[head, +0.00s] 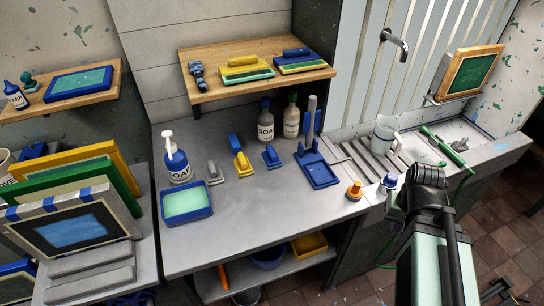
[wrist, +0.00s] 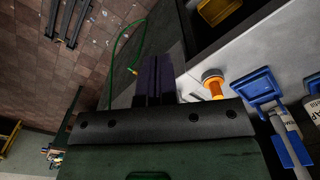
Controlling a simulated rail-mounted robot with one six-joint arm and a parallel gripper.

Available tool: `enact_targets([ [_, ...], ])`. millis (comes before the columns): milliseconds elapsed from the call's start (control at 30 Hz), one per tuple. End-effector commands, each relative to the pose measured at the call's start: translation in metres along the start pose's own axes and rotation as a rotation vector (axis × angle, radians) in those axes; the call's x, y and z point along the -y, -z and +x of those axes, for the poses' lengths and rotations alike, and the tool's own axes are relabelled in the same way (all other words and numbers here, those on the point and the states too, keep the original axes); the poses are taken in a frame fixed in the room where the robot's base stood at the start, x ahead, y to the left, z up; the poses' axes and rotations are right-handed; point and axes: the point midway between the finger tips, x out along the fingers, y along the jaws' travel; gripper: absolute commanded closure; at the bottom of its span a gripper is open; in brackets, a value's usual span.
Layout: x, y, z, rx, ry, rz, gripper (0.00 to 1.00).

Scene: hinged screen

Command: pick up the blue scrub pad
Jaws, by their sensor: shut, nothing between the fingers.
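A small blue handled pad (head: 271,155), which looks like the blue scrub pad, lies on the grey counter in the head view. It sits left of the blue tray with a tall handle (head: 318,172) and right of a yellow pad with a blue handle (head: 242,162). I cannot make out the pad in the wrist view. My gripper (wrist: 154,78) shows its dark fingers together and empty in the wrist view, well away from the pad. In the head view my arm is at the right front, and the fingertips are not clear.
An orange-topped piece (head: 354,190) stands near the counter's front edge; it also shows in the wrist view (wrist: 213,88). Soap bottles (head: 265,122) stand behind the pad, below a wooden shelf (head: 225,92). The counter's front middle (head: 250,225) is clear. A green hose (wrist: 118,48) hangs near my gripper.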

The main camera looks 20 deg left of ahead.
Motion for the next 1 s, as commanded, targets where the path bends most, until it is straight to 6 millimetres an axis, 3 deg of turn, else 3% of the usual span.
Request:
enact_targets([
  [167, 0.0, 0.0, 0.0, 0.0, 0.0, 0.0, 0.98],
  [767, 0.0, 0.0, 0.0, 0.0, 0.0, 0.0, 0.07],
  [1000, 0.0005, 0.0, 0.0001, 0.0, 0.0, -0.001, 0.06],
])
